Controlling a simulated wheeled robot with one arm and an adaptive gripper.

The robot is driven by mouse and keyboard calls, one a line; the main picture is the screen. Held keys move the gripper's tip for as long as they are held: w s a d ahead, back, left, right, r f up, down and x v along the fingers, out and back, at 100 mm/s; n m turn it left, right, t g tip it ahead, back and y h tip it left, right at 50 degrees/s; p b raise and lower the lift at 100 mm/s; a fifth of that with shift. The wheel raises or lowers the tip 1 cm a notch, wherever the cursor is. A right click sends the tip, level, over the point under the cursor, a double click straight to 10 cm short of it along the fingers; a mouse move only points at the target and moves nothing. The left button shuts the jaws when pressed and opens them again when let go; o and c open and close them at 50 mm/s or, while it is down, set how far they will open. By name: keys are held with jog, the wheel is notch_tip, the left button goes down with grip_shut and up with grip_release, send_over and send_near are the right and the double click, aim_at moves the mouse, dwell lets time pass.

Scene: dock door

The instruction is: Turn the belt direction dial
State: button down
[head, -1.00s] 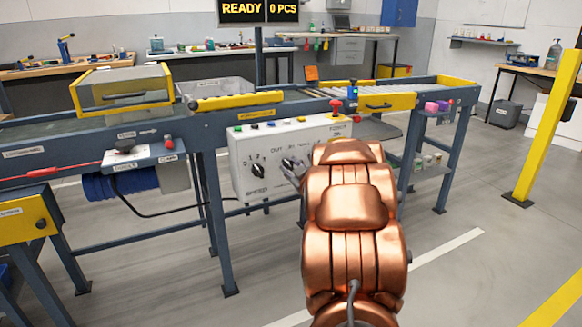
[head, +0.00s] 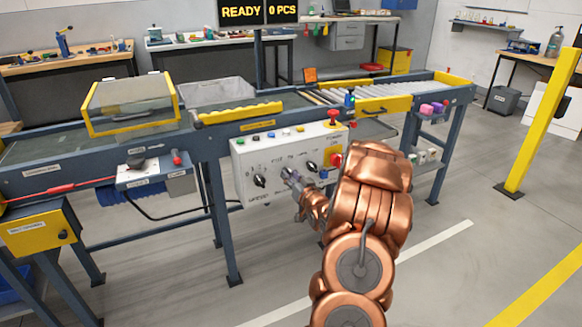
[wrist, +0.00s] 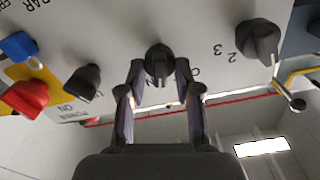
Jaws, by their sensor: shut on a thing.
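The white control panel (head: 247,194) hangs on the front of the conveyor. The belt direction dial is its middle black knob (wrist: 159,60), seen close in the wrist view; the fingers and knob overlap in the head view. My gripper (wrist: 158,72) has its fingers on either side of this knob, shut on it. In the head view my gripper (head: 290,174) reaches the panel from the lower right. The dial's pointer direction and most of its lettering are hidden or too small to read.
A numbered black dial (head: 260,181) sits left of the middle one, another black dial (head: 312,167) right. Further right are a blue padlock-like part (wrist: 18,46) and a red switch (wrist: 26,97). A yellow post (head: 540,120) stands right.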

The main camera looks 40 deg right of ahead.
jog(key=shift+m+p, duration=1.4)
jog(key=shift+m, duration=0.1)
jog(key=c, duration=1.2)
grip_release()
jog(key=shift+s, duration=0.15)
jog(key=v, duration=1.1)
jog(key=shift+s+a, duration=0.2)
jog(key=shift+s, duration=0.15)
